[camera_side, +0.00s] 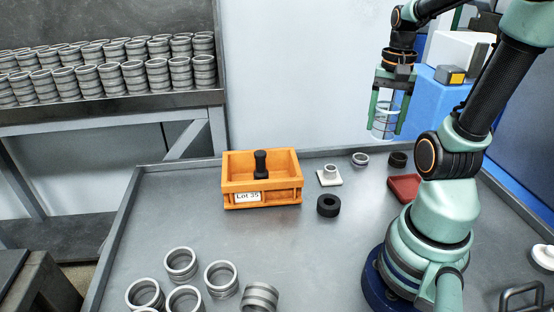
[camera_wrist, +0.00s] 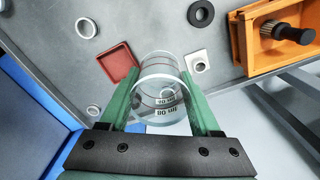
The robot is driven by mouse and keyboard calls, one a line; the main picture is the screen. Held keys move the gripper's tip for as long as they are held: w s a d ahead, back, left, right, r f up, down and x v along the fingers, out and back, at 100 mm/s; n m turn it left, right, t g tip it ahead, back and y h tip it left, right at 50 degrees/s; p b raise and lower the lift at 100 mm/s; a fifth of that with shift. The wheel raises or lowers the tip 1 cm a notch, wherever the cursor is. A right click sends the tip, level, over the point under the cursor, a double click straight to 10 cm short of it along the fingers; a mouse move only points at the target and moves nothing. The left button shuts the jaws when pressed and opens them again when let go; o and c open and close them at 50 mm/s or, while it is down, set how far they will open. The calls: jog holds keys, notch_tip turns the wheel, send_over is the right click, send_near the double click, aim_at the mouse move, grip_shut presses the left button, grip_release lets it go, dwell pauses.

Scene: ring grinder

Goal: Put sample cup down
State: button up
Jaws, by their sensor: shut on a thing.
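The sample cup (camera_side: 384,122) is a clear cylinder with dark ring lines. My gripper (camera_side: 388,130) has its two green fingers shut on it and holds it upright, high above the back of the table. In the wrist view the cup (camera_wrist: 160,92) sits between the fingers, and its printed markings show near "80 ml". The cup is apart from the table surface. Its inside looks empty, though I cannot be sure.
An orange "Lot 35" box (camera_side: 283,196) holds a black-handled tool (camera_side: 260,163). Nearby are a white square fixture (camera_side: 329,182), a black ring (camera_side: 328,206), a steel ring (camera_side: 360,160) and a red tray (camera_side: 402,196). Several steel rings (camera_side: 221,277) stand front left. The middle is clear.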

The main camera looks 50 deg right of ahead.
jog(key=w+a+n, duration=0.5)
jog(key=a+n, duration=0.5)
jog(key=a, duration=0.2)
jog(key=w+a+n, duration=0.5)
jog(key=a+n, duration=0.4)
jog(key=a, duration=0.3)
jog(key=f, duration=1.9)
jog(key=shift+s+d+f, duration=0.15)
jog(key=shift+s+f, duration=0.05)
jog(key=shift+f, duration=0.1)
jog(key=shift+f, duration=0.1)
jog(key=o, duration=1.3)
jog(key=shift+o, duration=0.2)
